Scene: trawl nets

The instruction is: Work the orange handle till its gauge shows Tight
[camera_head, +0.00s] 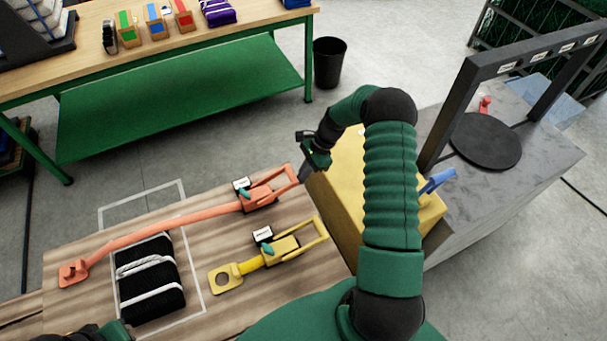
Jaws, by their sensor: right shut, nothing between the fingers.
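The orange ratchet strap (165,230) lies along the bench top, its hook end at the left. Its orange handle (284,178) is at the strap's right end, at the bench's far right edge. A small black-and-white gauge (241,184) sits beside the orange ratchet; its reading is too small to make out. My right gripper (304,173) is shut and empty, pointing down at the outer end of the orange handle. Whether it touches the handle I cannot tell. My left gripper is not in view; only a dark green part of that arm shows at the bottom left.
A yellow ratchet (285,249) with its own gauge (262,234) lies nearer on the bench. A black bundle with white cord (150,279) lies left of it. A yellow box (345,190) and a grey block (520,165) stand right. A green-shelved table (180,95) is behind.

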